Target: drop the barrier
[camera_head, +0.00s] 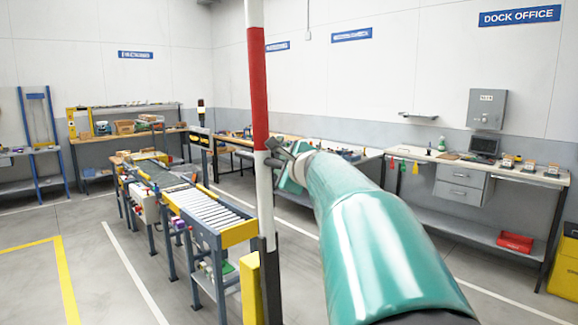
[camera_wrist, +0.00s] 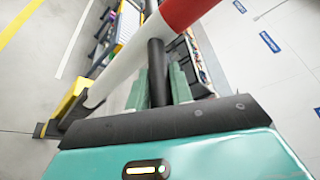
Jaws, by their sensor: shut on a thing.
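The barrier (camera_head: 257,80) is a red and white pole standing nearly upright in the head view, its top out of the picture. Its lower end meets a yellow post (camera_head: 250,285) with a dark bracket. In the wrist view the barrier (camera_wrist: 130,68) runs slantwise from the yellow post (camera_wrist: 72,100). A black bar-like handle (camera_wrist: 157,72) sticks out from the pole. My gripper (camera_wrist: 168,85), with green fingers, is shut on this handle beside the pole. In the head view my gripper (camera_head: 287,160) is at the pole's right side, partly hidden by my arm.
A roller conveyor (camera_head: 210,212) stands left of the pole. Workbenches line the back wall, and a desk (camera_head: 480,172) with a laptop stands at right under a grey wall box (camera_head: 487,108). Open floor with yellow and white lines lies at the left front.

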